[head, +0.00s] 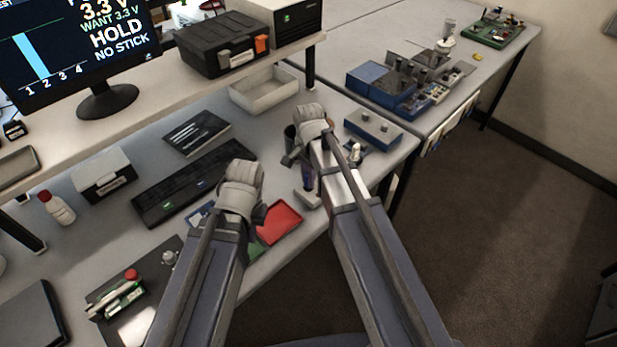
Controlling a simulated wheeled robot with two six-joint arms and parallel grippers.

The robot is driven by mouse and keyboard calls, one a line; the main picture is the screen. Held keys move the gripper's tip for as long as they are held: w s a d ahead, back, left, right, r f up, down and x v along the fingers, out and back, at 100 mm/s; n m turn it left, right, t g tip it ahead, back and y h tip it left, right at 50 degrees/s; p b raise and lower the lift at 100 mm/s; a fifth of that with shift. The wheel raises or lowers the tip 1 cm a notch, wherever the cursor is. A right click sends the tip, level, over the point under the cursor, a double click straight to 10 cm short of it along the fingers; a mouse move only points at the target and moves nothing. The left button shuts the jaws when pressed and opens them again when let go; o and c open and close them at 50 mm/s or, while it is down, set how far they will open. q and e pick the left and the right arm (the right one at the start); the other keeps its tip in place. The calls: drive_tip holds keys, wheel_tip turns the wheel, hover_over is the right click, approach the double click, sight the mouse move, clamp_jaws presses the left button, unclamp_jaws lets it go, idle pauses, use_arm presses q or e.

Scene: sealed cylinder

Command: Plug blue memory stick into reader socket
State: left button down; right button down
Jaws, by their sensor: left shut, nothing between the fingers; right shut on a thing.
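My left gripper (259,213) is shut and empty, low over the bench near the red tray. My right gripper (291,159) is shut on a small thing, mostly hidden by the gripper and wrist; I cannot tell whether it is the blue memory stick. A small purple-blue piece (307,174) shows just below the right wrist. A long black unit (165,204) with small blue and green marks lies left of my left gripper. I cannot make out a reader socket on it. The monitor (80,50) reads "HOLD" and "NO STICK".
A red tray (281,222) lies at the bench's front edge between my arms. A white bin (265,92) and a black flat box (197,132) stand behind. A blue box (373,129) is right of my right gripper. A green board (118,298) lies at front left.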

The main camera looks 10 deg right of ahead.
use_arm(q)
drive_tip(key=shift+f+b, duration=0.4)
drive_tip(key=shift+f, duration=0.05)
use_arm(e)
drive_tip(key=shift+f, duration=0.5)
drive_tip(key=c, duration=0.7)
unclamp_jaws()
drive_tip(key=shift+c, duration=0.2)
use_arm(q)
drive_tip(key=shift+r, duration=0.1)
use_arm(e)
drive_tip(key=shift+r, duration=0.1)
wheel_tip(320, 180, up, 8)
drive_tip(key=p, duration=0.8)
use_arm(q)
wheel_tip(320, 180, up, 8)
drive_tip(key=shift+f, duration=0.2)
